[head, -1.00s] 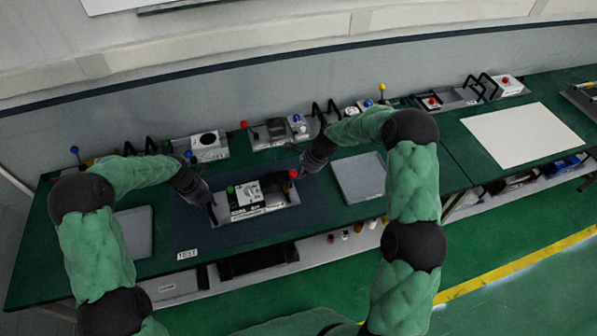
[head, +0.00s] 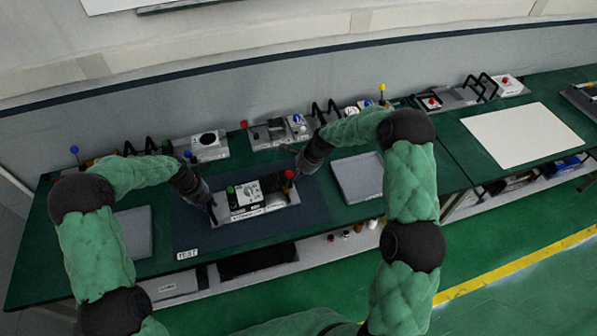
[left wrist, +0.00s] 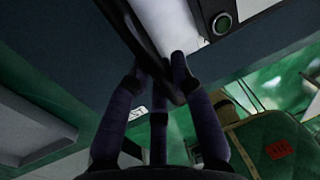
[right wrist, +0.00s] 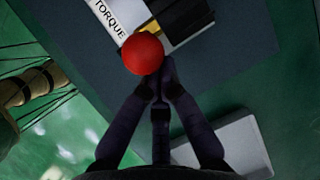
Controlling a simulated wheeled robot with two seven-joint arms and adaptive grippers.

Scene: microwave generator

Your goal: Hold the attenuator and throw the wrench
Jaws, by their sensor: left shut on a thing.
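In the left wrist view my left fingers (left wrist: 165,85) are shut on a dark bar (left wrist: 140,35) beside the pale casing; what the bar joins is unclear. A red ball knob (right wrist: 143,54) is at the right end. My right gripper (right wrist: 158,85) has its fingertips together against or just beside this knob; contact is unclear.
Flat grey trays stand left (head: 135,232) and right (head: 358,178) of the mat (head: 190,235). Other instruments with ball-topped levers line the back, such as a grey unit (head: 208,146). A white sheet (head: 520,136) lies on the bench at right.

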